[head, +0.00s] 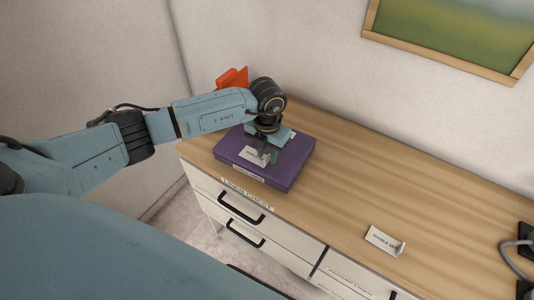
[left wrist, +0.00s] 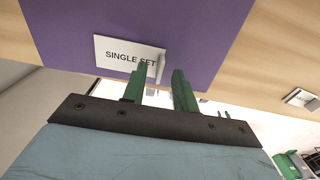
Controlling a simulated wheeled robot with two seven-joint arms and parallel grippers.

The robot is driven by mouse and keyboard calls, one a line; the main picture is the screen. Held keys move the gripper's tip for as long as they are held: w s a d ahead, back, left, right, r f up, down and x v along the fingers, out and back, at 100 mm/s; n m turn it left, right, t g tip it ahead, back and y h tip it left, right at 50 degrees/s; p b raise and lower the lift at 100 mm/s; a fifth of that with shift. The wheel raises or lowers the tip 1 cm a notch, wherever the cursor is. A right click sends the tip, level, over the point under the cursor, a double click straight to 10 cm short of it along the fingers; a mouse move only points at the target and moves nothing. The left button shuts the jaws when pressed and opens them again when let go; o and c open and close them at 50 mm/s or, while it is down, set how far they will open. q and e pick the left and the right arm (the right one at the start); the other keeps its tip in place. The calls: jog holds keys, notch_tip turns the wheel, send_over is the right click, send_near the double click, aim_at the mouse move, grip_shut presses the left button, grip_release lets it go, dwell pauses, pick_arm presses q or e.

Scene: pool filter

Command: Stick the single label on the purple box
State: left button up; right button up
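The purple box (head: 298,163) lies flat at the left end of the wooden chest top. A white label lies on its upper face in the head view (head: 251,154); in the left wrist view this label (left wrist: 115,52) reads "SINGLE SET" and has a small raised tab at its right end. My left gripper (head: 265,157) is over the box, pointing down. In the left wrist view its two green fingers (left wrist: 160,72) stand apart, with the tab roughly between their tips; I cannot tell whether they touch it. My right gripper does not show clearly.
A second white label (head: 384,240), reading "DOUBLE", lies on the chest top (head: 400,180). An orange-red object (head: 232,77) stands behind my left arm. A black object (head: 526,238) with a grey curved part is at the right edge. The middle of the top is clear.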

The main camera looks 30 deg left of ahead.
pick_arm(q)
notch_tip(320, 180, up, 12)
jog(key=shift+r+b, duration=0.25)
jog(key=shift+b, duration=0.15)
dwell(0.3)
